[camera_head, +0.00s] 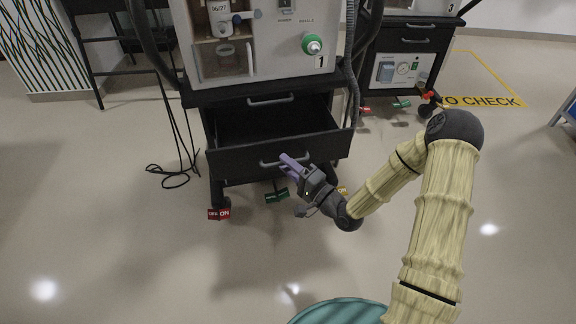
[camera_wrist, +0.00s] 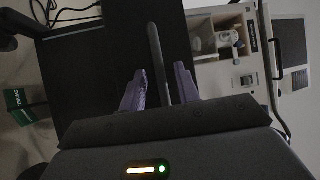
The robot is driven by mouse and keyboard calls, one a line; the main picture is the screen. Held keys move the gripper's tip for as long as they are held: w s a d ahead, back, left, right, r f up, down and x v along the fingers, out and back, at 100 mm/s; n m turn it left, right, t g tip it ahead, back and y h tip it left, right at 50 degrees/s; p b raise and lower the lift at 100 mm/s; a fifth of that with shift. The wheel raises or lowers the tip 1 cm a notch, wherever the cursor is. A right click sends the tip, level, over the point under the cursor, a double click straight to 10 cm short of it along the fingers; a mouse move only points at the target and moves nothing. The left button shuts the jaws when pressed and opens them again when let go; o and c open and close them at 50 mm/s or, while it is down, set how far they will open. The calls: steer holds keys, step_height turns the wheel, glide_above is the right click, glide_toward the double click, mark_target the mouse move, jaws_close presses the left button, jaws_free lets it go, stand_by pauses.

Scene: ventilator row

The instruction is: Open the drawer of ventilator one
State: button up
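Ventilator one (camera_head: 270,65), marked with a 1, stands on a black cart. Its black drawer (camera_head: 235,160) is pulled out toward me, and the dark inside (camera_head: 262,120) shows empty from above. The drawer has a grey bar handle (camera_head: 268,163) on its front; the handle also shows in the wrist view (camera_wrist: 158,60). My gripper (camera_head: 288,160) has purple fingers and is at the right part of this handle. In the wrist view my gripper (camera_wrist: 160,88) is open, with the bar between the fingers and a gap on each side. Any contact is hard to tell.
Another handle (camera_head: 270,99) sits on the cart above the open drawer. Red and green tags (camera_head: 219,214) hang near the wheels. A second ventilator cart (camera_head: 405,60) stands behind right. A black cable (camera_head: 175,178) lies on the floor at left. The floor in front is clear.

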steer(key=shift+w, duration=0.1)
steer(key=p+v, duration=0.5)
steer(key=v, duration=1.2)
steer(key=shift+d, duration=0.15)
